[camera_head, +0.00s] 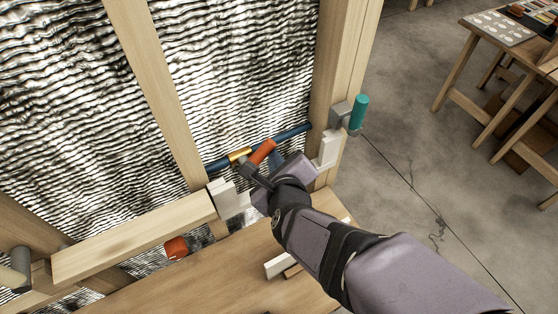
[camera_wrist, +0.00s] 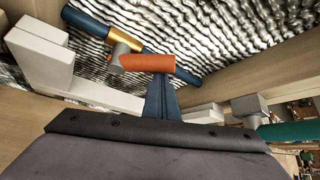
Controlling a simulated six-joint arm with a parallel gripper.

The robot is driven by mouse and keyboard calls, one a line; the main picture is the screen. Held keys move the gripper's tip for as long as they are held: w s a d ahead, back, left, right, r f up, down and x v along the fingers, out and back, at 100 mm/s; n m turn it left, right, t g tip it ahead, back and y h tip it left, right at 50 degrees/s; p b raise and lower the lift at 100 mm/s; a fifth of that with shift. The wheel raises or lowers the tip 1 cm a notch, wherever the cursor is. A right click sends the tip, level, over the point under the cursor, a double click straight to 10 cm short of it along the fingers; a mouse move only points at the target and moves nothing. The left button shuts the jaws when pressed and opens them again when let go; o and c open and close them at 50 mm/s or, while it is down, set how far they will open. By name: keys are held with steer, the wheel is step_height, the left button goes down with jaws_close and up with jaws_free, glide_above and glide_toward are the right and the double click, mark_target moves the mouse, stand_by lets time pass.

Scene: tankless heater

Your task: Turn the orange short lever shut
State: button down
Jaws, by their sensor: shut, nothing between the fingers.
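The orange short lever (camera_head: 262,151) sits on a grey valve stem by a brass fitting (camera_head: 239,155) on a blue pipe (camera_head: 290,133). In the wrist view, the orange lever (camera_wrist: 147,63) lies sideways across the view, nearly in line with the blue pipe (camera_wrist: 187,76), with the brass fitting (camera_wrist: 124,39) behind it. My gripper (camera_head: 275,157) is shut and empty beside the lever. In the wrist view, its dark blue fingers (camera_wrist: 160,97) stand together just below the lever's right part; I cannot tell whether they touch it. The fingertips are partly hidden by the lever.
A teal-handled valve (camera_head: 358,112) stands on the right stud. Another orange-red part (camera_head: 177,247) is below the wooden rail (camera_head: 135,238). White brackets (camera_head: 228,198) flank the pipe near my gripper. Silver foil insulation fills the back. A workbench lies under my arm.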

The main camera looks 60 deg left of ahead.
steer(key=shift+s+a+r, duration=0.1)
steer(key=shift+s+r, duration=0.95)
steer(key=shift+s, duration=0.05)
steer(key=shift+s+r, duration=0.2)
steer(key=shift+s, duration=0.45)
steer(key=shift+s+r, duration=0.15)
steer(key=shift+s, duration=0.45)
steer(key=shift+s+b, duration=0.15)
steer(key=shift+b, duration=0.15)
steer(key=shift+w+f+b, duration=0.1)
steer(key=shift+w+b, duration=0.2)
steer(key=shift+w, duration=0.1)
steer(key=b, duration=0.3)
glide_toward(257, 152)
steer(key=d+f, duration=0.3)
steer(key=d, duration=0.2)
steer(key=shift+s+d+r, duration=0.1)
steer(key=shift+s+r, duration=0.05)
steer(key=shift+s, duration=0.1)
